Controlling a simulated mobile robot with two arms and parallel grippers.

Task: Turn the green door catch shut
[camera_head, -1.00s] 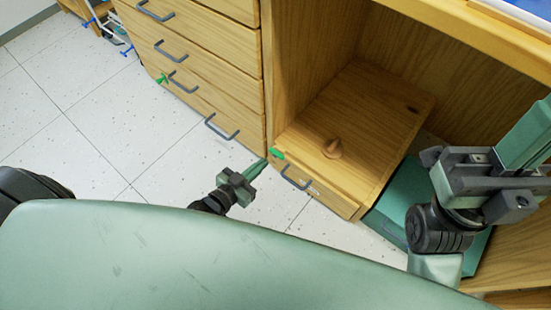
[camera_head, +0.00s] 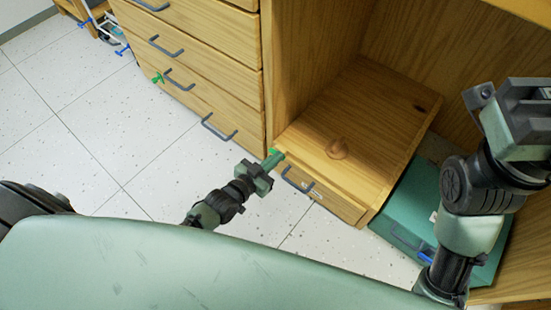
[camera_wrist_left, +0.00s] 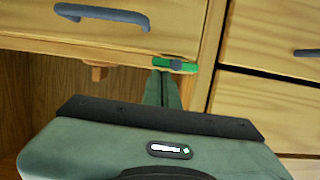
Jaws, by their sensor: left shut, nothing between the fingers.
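The green door catch (camera_head: 273,152) sits at the left front edge of the low wooden drawer unit, beside the tall drawer cabinet. In the left wrist view the catch (camera_wrist_left: 187,67) lies level, with a dark pivot near its middle. My left gripper (camera_head: 271,160) is shut and empty, its fingertips right at the catch. In the left wrist view the fingertips (camera_wrist_left: 166,75) overlap the catch's near edge; I cannot tell whether they touch. My right gripper (camera_head: 520,110) is at the right edge, its fingers not clearly visible.
Another green catch (camera_head: 157,78) is on the tall cabinet (camera_head: 200,70). The speckled floor (camera_head: 100,120) at left is clear.

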